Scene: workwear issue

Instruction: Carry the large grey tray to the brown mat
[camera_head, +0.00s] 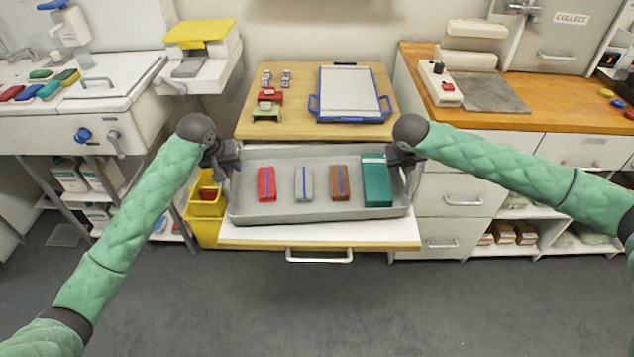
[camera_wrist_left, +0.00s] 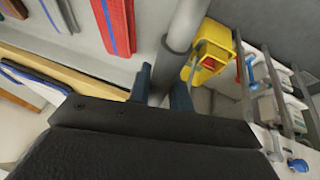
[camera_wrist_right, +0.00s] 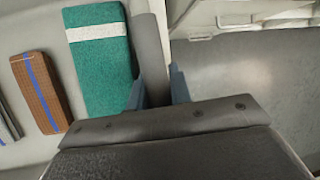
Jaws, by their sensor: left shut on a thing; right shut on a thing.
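The large grey tray (camera_head: 290,212) is level over a white pull-out surface in the head view. My right gripper (camera_head: 405,160) is shut on the right rim, also in the right wrist view (camera_wrist_right: 157,85). I cannot tell whether the tray touches the surface below. I cannot make out a brown mat.
The white pull-out surface (camera_head: 320,232) has a wooden front edge and a handle. Behind is a wooden top (camera_head: 250,125) with a blue-edged board (camera_head: 350,95). A yellow bin (camera_head: 205,222) stands at left. An orange-brown counter (camera_head: 550,115) at right bears a dark grey mat (camera_head: 493,93).

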